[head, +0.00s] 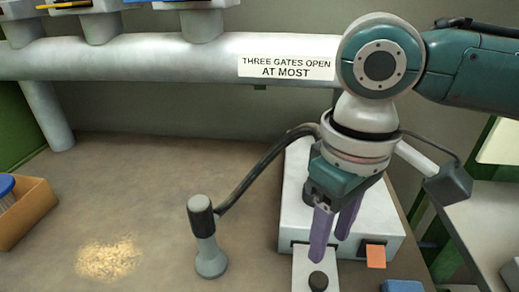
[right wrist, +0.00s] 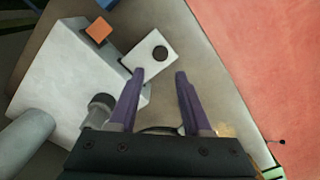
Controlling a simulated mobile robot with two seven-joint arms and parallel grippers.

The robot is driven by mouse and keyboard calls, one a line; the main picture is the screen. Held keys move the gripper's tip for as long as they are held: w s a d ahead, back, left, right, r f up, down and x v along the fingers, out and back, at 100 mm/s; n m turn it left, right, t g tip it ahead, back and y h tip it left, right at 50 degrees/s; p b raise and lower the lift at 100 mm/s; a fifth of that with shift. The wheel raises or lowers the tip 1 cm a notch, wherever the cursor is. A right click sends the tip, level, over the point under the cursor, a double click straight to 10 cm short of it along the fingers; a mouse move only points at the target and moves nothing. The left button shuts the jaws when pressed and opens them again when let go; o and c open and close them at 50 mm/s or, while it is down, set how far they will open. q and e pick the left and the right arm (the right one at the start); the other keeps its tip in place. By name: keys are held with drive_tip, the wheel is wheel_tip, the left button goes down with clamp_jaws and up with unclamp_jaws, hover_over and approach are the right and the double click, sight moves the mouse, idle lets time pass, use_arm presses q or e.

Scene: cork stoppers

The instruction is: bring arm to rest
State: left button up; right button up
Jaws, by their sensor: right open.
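My right gripper (head: 334,222) hangs from the right arm, its two purple fingers pointing down in front of the white box. In the right wrist view the fingers (right wrist: 160,75) are apart with nothing between them. Beyond the fingertips is a white plate (right wrist: 138,64) with a dark round stopper or knob (right wrist: 160,53) on it. The same dark piece (head: 318,281) shows in the head view just below the fingers, apart from them. My left gripper is in neither view.
A pipe (head: 150,58) labelled "THREE GATES OPEN AT MOST" crosses behind. An orange-brown bin (head: 32,208) is far left; mid-left table is mostly clear.

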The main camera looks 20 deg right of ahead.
drive_tip(key=shift+r, duration=0.4)
drive_tip(key=s+a+n+t+y+p, duration=0.1)
drive_tip(key=s+a+n+t+y, duration=0.15)
drive_tip(key=s+a, duration=0.5)
drive_tip(key=s+d+r+m+t+h+p, duration=0.1)
drive_tip(key=s+d+r+m+h+p, duration=0.15)
drive_tip(key=s+d, duration=0.4)
wheel_tip(320, 180, up, 37)
drive_tip(key=w+p, duration=0.1)
drive_tip(key=p, duration=3.5)
drive_tip(key=shift+w+m+p, duration=0.15)
drive_tip(key=shift+m+p, duration=0.15)
drive_tip(key=shift+p, duration=0.1)
